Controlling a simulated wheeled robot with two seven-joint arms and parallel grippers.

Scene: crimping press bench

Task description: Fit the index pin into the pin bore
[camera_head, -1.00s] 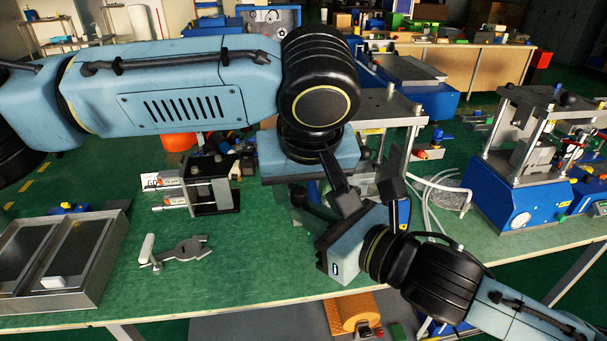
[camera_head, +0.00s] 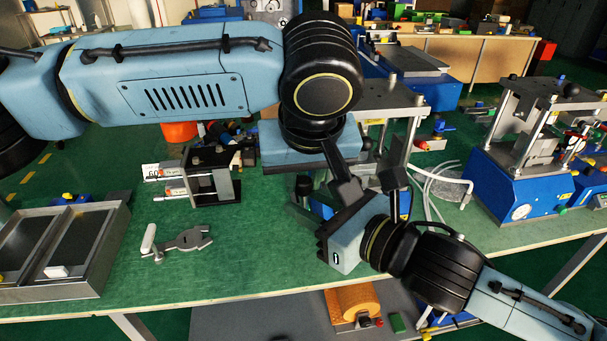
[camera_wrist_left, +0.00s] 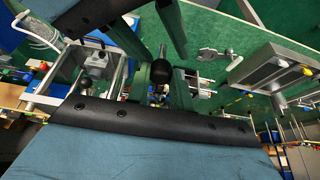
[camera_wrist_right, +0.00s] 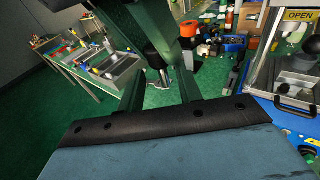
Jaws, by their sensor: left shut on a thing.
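The index pin, with a dark cylindrical head (camera_wrist_right: 156,60) and a thin metallic shank below it, shows between the fingers in the right wrist view. Its dark head also shows in the left wrist view (camera_wrist_left: 160,72). My left gripper (camera_head: 345,182) is shut on it above the bench. My right gripper (camera_wrist_right: 166,92) comes in from the lower right with its fingers apart, one on each side of the shank. I see a gap between these fingers and the shank. The fingers of both grippers overlap in the head view. I cannot make out the pin bore.
A press (camera_head: 395,95) stands close behind the grippers, partly hidden by my left arm. A blue-based press (camera_head: 520,190) stands at right. A metal tray (camera_head: 112,250) and a grey clamp-like tool (camera_head: 185,241) lie at left. The front middle of the green bench (camera_head: 250,255) is clear.

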